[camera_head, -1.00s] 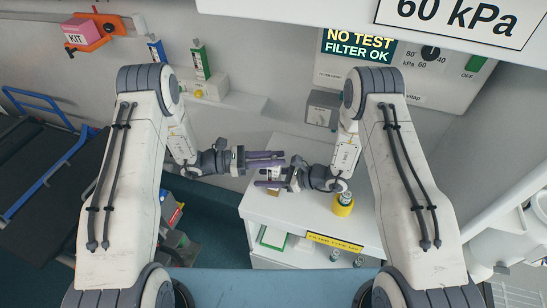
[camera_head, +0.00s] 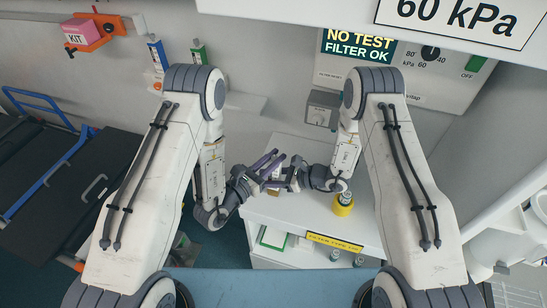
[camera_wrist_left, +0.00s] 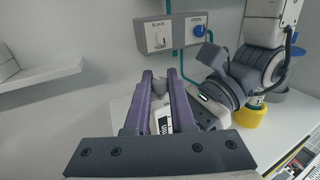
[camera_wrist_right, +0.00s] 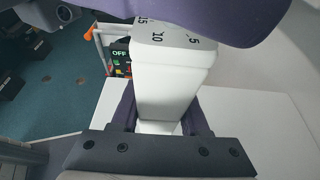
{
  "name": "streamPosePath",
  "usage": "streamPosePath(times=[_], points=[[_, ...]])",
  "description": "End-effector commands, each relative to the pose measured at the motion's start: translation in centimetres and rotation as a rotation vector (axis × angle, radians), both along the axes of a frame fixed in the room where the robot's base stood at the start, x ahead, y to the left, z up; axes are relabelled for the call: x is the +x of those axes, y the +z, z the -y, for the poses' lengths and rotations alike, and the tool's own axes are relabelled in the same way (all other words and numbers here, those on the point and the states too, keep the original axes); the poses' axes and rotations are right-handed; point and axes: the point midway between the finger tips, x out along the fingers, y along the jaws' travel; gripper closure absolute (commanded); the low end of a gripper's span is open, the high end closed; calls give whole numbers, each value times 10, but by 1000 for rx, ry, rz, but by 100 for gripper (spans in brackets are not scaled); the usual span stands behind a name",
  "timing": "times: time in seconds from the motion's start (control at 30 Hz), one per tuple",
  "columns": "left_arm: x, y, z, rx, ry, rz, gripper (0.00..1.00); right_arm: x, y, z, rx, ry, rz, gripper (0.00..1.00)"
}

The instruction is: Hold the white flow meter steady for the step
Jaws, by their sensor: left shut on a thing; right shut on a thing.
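The white flow meter (camera_head: 276,172) is between my two grippers above the white counter, small and partly covered in the head view. In the right wrist view it is a white block (camera_wrist_right: 172,88) with the black numbers 15, 10 and 5 at its top end. My right gripper (camera_head: 293,172) is shut on it from the right. My left gripper (camera_head: 274,161) has its purple fingers angled up and right, shut on the flow meter. In the left wrist view, part of the white body with a label (camera_wrist_left: 163,118) shows between those fingers. The exact contact is hidden.
The white counter (camera_head: 320,222) holds a yellow-based bottle (camera_head: 343,204) to the right of my right gripper. A grey control box (camera_head: 321,112) is on the wall behind. A shelf (camera_head: 245,103) is behind my left arm. A dark stretcher (camera_head: 70,190) stands at the left.

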Motion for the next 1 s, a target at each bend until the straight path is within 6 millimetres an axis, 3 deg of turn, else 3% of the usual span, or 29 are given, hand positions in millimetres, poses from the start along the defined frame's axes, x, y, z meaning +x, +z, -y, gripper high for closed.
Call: streamPosePath(times=[0.6, 0.63, 0.7, 1.0], points=[[1, 1, 0, 1, 45, 8, 100, -4, 0, -2, 2, 12, -1, 100], [1, 1, 0, 1, 45, 8, 74, -4, 0, -2, 2, 12, -1, 100], [1, 1, 0, 1, 45, 8, 47, -4, 0, -2, 1, 11, -1, 100], [0, 1, 0, 3, 45, 5, 47, -2, 0, -1, 0, 5, -1, 100]])
